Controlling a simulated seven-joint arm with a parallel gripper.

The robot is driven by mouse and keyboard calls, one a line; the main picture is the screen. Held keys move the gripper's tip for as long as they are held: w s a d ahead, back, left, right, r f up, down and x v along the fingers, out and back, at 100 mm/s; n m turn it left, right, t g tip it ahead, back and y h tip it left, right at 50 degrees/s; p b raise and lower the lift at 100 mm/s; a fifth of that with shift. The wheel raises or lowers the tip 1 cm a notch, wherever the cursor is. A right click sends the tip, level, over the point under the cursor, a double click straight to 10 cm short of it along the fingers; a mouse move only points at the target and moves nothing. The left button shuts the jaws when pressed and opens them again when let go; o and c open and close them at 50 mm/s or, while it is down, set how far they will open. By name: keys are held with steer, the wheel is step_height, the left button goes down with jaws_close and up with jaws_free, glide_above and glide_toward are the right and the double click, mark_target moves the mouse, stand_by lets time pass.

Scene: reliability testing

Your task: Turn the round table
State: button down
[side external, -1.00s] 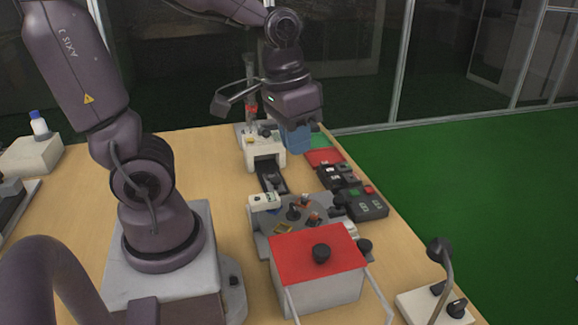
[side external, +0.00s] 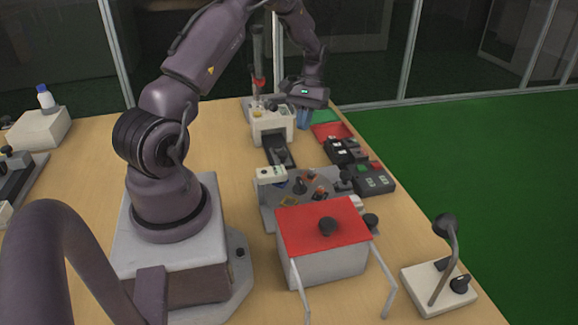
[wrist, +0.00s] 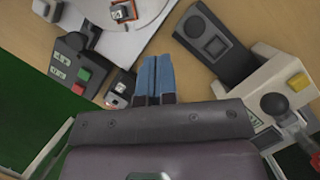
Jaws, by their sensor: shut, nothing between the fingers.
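The round table (side external: 322,187) is a grey disc on a flat grey plate, behind the red-topped box. Several small parts and a black knob stand on it. Its pale edge shows at the top of the wrist view (wrist: 148,14), with a small part with an orange-red piece (wrist: 122,11) on it. My gripper (wrist: 154,60) has blue fingers, shut together and empty. In the side view my gripper (side external: 303,118) is beyond the round table, beside the white station, and apart from the disc. The red-topped box hides part of the disc's near side.
A red-topped box (side external: 300,225) with a black knob stands in front. A white station (side external: 272,126) and a dark slide (side external: 278,152) lie behind the disc. Button boxes (side external: 372,180) line the right side. A lamp-like stand (side external: 440,288) is at front right.

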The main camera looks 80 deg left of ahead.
mark_target(289, 175)
steer(key=x, duration=0.9)
steer(key=shift+s+d+f, duration=0.2)
steer(key=shift+d+f, duration=0.1)
steer(key=shift+s+d+f, duration=0.1)
steer(key=shift+s+d, duration=0.9)
steer(key=shift+d, duration=0.1)
steer(key=shift+s+d, duration=0.35)
steer(key=shift+d, duration=0.05)
steer(key=shift+s+d+n+t+h, duration=0.2)
steer(key=shift+s+n, duration=0.35)
steer(key=shift+n, duration=0.45)
steer(key=shift+s+d+n+t+h, duration=0.15)
steer(key=shift+s+n+t+h, duration=0.25)
steer(key=shift+n, duration=0.6)
steer(key=shift+s+d+n+t, duration=0.35)
steer(key=shift+s+n, duration=0.1)
steer(key=shift+n, duration=0.55)
steer(key=shift+s+d+n+t, duration=0.35)
steer(key=shift+s+n, duration=0.1)
steer(key=shift+n, duration=0.55)
stand_by(1.3)
